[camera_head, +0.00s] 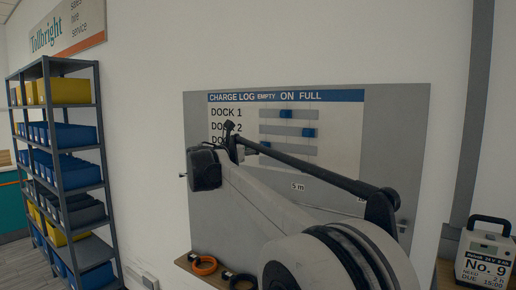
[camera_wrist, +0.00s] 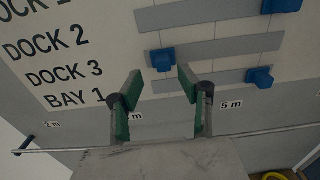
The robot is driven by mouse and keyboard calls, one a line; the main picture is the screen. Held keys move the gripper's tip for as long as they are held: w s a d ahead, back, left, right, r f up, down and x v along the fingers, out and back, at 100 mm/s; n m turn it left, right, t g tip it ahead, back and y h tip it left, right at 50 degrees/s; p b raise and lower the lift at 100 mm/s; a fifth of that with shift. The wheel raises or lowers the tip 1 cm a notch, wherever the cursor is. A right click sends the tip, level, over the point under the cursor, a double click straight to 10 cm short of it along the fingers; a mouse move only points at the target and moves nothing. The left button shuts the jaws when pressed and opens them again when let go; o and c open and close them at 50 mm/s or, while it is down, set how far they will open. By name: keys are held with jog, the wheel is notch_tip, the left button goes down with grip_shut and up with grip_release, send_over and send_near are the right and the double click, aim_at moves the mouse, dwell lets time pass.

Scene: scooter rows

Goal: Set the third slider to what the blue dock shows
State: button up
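The charge log board (camera_head: 390,115) hangs on the wall, with slider rows running from EMPTY to FULL. In the wrist view the DOCK 3 slider's blue knob (camera_wrist: 162,59) sits near the left, EMPTY end of its grey track. The DOCK 2 knob (camera_wrist: 281,5) is far right, and the BAY 1 knob (camera_wrist: 260,77) is right on its track. The DOCK 1 knob (camera_head: 286,114) is near mid-track. My gripper (camera_wrist: 160,79) is open and empty, its green-padded fingers appearing just below the DOCK 3 knob; contact cannot be told. I see no blue dock.
My arm covers the board's lower middle in the head view. A white case marked No. 9 (camera_head: 486,262) stands right. A shelf rack (camera_head: 75,150) with coloured bins stands left.

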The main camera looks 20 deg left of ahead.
jog(key=v, duration=0.6)
jog(key=shift+s, duration=0.3)
jog(key=s+d+f+m+g+b, duration=0.15)
jog(key=d+m, duration=0.25)
jog(key=d, duration=0.6)
jog(key=d+f+m+g+h, duration=0.1)
jog(key=d+f+m+g, duration=0.15)
jog(key=d, duration=0.85)
jog(key=s+d+f+m+g+b, duration=0.15)
jog(key=d+m, duration=0.35)
jog(key=d, duration=0.5)
jog(key=s+d+f+m+g+y+b, duration=0.1)
jog(key=s+d+f+m+g, duration=0.1)
jog(key=s+d+f+m, duration=0.5)
jog(key=s+d+f+m+g+b, duration=0.1)
jog(key=s+d+f, duration=0.1)
jog(key=s+d, duration=0.65)
jog(key=s+d+f+m+y+b, duration=0.1)
jog(key=s+d+f+m, duration=0.3)
jog(key=s+f, duration=0.3)
jog(key=s+d+f+m+g+y+b, duration=0.1)
jog(key=s+d+f+m, duration=0.3)
jog(key=s+f, duration=0.3)
jog(key=s+d+f+m+g+y+b, duration=0.1)
jog(key=s+d+f+m, duration=0.3)
jog(key=s+f+m, duration=0.2)
jog(key=shift+s+f+y, duration=0.4)
jog(key=shift+s+f, duration=0.2)
jog(key=shift+s, duration=0.1)
